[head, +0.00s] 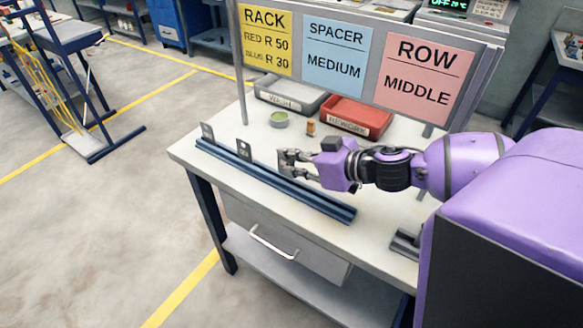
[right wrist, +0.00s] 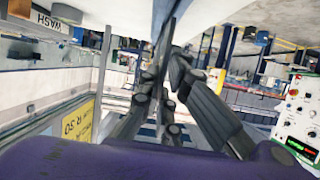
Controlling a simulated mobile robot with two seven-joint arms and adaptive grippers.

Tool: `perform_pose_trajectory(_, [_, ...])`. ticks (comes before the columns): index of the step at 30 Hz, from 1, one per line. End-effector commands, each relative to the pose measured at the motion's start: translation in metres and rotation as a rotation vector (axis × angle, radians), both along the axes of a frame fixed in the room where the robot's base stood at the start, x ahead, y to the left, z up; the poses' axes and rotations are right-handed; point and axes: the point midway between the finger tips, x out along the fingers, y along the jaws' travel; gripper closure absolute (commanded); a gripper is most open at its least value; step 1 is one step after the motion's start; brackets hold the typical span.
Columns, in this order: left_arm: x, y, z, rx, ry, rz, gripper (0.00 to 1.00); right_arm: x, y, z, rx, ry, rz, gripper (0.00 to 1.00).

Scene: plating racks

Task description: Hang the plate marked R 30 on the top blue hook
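Two small dark plates stand upright in a long blue slotted rail (head: 300,190) on the table: one plate (head: 207,131) at the rail's far left end, the other (head: 243,149) a little nearer. Their markings are too small to read. My left gripper is out of view. I cannot make out a top blue hook.
A sign board (head: 258,38) reads blue R 30, red R 50, spacer medium, row middle. Behind the rail are a grey wash tray (head: 290,97), a red rework tray (head: 356,117), a green cup (head: 279,119) and a small brown block (head: 311,128). A blue-framed stand (head: 72,40) is far left.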

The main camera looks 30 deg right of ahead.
Motion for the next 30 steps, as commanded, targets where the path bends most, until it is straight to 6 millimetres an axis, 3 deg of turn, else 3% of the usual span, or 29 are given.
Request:
perform_pose_trajectory(6, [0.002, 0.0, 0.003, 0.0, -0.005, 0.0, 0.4, 0.002, -0.002, -0.027, 0.001, -0.001, -0.001, 1.0])
perform_pose_trajectory(18, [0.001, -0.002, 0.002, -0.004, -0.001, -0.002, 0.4, 0.001, -0.001, -0.033, 0.002, 0.001, -0.001, 1.0])
perform_pose_trajectory(23, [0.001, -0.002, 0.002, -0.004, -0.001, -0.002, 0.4, 0.001, -0.001, -0.033, 0.0, 0.001, 0.0, 0.77])
perform_pose_trajectory(30, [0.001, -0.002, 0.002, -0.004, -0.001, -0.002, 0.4, 0.001, -0.001, -0.033, 0.0, 0.001, 0.0, 0.77])
